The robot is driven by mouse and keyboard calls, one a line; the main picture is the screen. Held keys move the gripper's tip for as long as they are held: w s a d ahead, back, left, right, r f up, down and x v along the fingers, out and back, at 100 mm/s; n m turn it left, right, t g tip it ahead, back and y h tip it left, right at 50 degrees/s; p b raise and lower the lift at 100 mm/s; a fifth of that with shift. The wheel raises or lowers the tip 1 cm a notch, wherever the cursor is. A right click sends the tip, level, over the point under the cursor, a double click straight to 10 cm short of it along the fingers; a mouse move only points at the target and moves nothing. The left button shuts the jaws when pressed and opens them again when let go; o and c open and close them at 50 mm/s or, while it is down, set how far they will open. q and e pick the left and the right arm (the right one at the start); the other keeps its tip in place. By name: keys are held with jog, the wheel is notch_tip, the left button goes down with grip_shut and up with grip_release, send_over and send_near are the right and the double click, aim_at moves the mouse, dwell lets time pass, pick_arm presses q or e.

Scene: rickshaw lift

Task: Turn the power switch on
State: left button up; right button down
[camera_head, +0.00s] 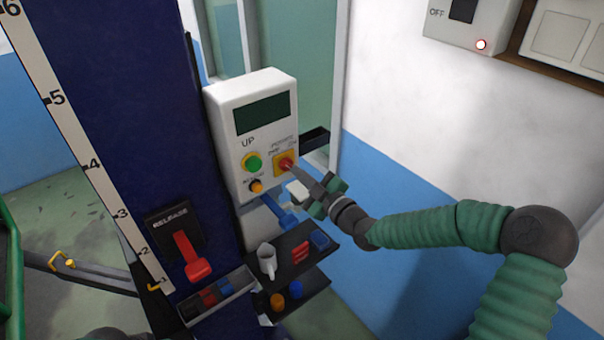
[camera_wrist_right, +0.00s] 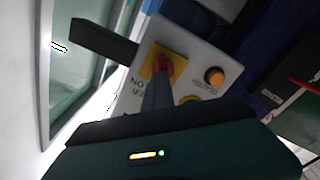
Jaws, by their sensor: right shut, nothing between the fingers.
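The power switch (camera_head: 285,162) is a red knob on a yellow square plate, at the lower right of a white control box (camera_head: 222,118). My right gripper (camera_head: 293,168) is shut, with its fingertips at the knob. Whether they touch it I cannot tell. In the right wrist view the red knob (camera_wrist_right: 164,66) shows just beyond the fingertips (camera_wrist_right: 158,82), which partly cover it. The box also has a dark screen, a green button (camera_head: 253,162) and an orange button (camera_head: 256,186). My left gripper is not in view.
A blue column (camera_head: 120,80) with a red release lever (camera_head: 190,255) stands left of the box. Below the box are small shelves (camera_head: 300,262) with a white jug (camera_head: 267,260) and small items. A wall box (camera_head: 465,22) has a red light. A dark bar (camera_head: 315,140) juts out beside the switch.

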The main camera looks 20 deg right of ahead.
jog(key=c, duration=2.2)
grip_release()
jog(key=shift+a+r, duration=0.25)
